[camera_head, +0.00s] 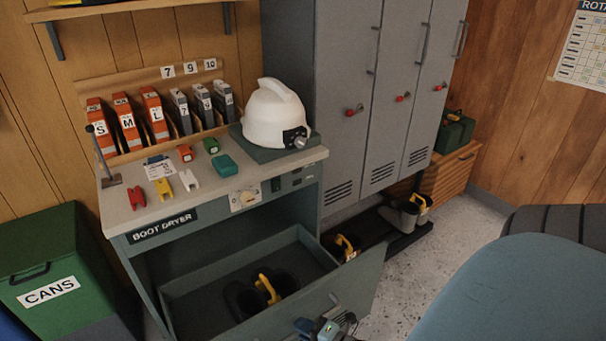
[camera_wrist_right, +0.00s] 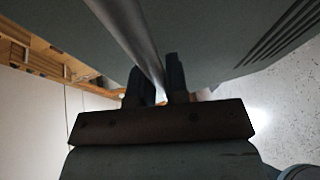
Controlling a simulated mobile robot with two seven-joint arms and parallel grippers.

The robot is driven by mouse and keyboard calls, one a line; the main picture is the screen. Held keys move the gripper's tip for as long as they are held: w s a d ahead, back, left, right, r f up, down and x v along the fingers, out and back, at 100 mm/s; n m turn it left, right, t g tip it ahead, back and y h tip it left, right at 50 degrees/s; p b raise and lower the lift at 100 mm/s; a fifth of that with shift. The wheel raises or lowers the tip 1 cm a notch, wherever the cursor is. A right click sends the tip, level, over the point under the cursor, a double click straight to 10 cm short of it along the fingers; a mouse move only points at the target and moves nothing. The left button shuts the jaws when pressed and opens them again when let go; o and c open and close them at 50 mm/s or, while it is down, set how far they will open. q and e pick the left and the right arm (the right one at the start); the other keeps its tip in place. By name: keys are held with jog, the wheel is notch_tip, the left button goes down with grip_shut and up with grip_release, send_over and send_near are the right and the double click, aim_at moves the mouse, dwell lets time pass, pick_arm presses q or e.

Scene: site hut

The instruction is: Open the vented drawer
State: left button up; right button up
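The vented drawer stands pulled out from the lower part of the grey-green boot dryer cabinet (camera_head: 200,222). Its front panel (camera_head: 362,285) faces the lower right, and its inside is visible. A dark item with a yellow loop (camera_head: 268,288) sits in it. My right gripper (camera_head: 326,328) is at the drawer front, at the bottom edge of the head view. In the right wrist view, the fingers (camera_wrist_right: 158,84) lie on both sides of the metal bar handle (camera_wrist_right: 125,22) and look closed on it. Dark vent slots show on the panel (camera_wrist_right: 225,55). My left gripper is not in view.
Grey lockers (camera_head: 345,70) stand right of the cabinet, with boots (camera_head: 408,212) on a low rack beneath. A green CANS bin (camera_head: 75,255) is at left. A white helmet (camera_head: 275,115) sits on the worktop. A blue rounded surface (camera_head: 510,290) fills the lower right.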

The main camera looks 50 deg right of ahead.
jog(key=o, duration=0.4)
jog(key=shift+s, duration=0.1)
jog(key=v, duration=1.3)
jog(key=shift+s+r+p, duration=0.15)
jog(key=shift+s+p, duration=0.15)
jog(key=shift+p, duration=0.1)
